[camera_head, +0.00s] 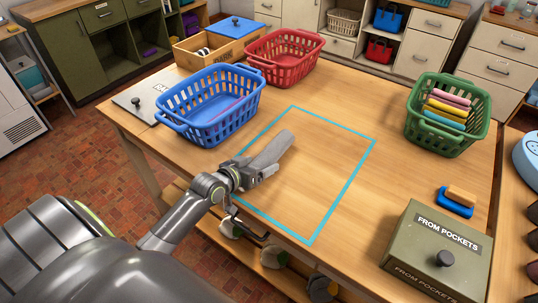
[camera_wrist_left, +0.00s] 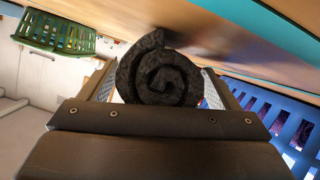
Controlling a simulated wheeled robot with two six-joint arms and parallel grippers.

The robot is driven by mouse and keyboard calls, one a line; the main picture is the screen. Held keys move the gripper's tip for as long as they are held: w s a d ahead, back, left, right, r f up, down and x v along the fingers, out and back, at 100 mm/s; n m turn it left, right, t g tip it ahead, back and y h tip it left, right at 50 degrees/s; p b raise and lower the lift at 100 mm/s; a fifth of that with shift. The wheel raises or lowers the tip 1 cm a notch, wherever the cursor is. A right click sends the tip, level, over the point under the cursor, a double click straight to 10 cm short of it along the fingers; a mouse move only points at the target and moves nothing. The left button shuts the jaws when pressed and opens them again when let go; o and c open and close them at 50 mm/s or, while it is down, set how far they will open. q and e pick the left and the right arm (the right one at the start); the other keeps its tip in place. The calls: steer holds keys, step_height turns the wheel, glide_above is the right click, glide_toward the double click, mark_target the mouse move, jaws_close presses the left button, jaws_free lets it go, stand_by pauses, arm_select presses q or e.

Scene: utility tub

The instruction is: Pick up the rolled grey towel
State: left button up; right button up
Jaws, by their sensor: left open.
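The rolled grey towel (camera_head: 272,150) lies on the wooden table, inside the teal outline and near its left edge. In the left wrist view the towel (camera_wrist_left: 160,78) shows end-on as a dark spiral. My left gripper (camera_head: 262,170) is at the towel's near end. In the left wrist view the left gripper's fingers (camera_wrist_left: 158,92) stand open on either side of the roll. Whether they touch it cannot be told. My right gripper is not in view.
A blue basket (camera_head: 208,104) stands close behind and left of the towel. A red basket (camera_head: 285,57) is farther back. A green basket (camera_head: 447,113), a sponge-like block (camera_head: 457,199) and a "FROM POCKETS" box (camera_head: 435,250) are at the right. The outlined area (camera_head: 325,180) is otherwise clear.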

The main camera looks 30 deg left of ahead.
arm_select(q)
steer(key=c, duration=1.2)
step_height(320, 180, up, 10)
steer(key=shift+r, duration=0.1)
steer(key=shift+c, duration=0.2)
steer(key=s+d+r+m+g+h, duration=0.2)
steer(key=s+d+r+m+h, duration=0.3)
steer(key=s+d, duration=0.75)
steer(key=w+a+f+n+y, duration=0.1)
steer(key=w+a, duration=0.3)
steer(key=w+a+f+n+t+y, duration=0.1)
steer(key=w+a+f+n+y, duration=0.1)
steer(key=w+a, duration=0.2)
steer(key=w+a+f+n+t+y, duration=0.1)
steer(key=w+a+f+n, duration=0.1)
steer(key=w+a, duration=0.2)
steer(key=shift+w+a+y, duration=0.25)
steer(key=shift+a+y, duration=0.05)
steer(key=shift+y, duration=0.1)
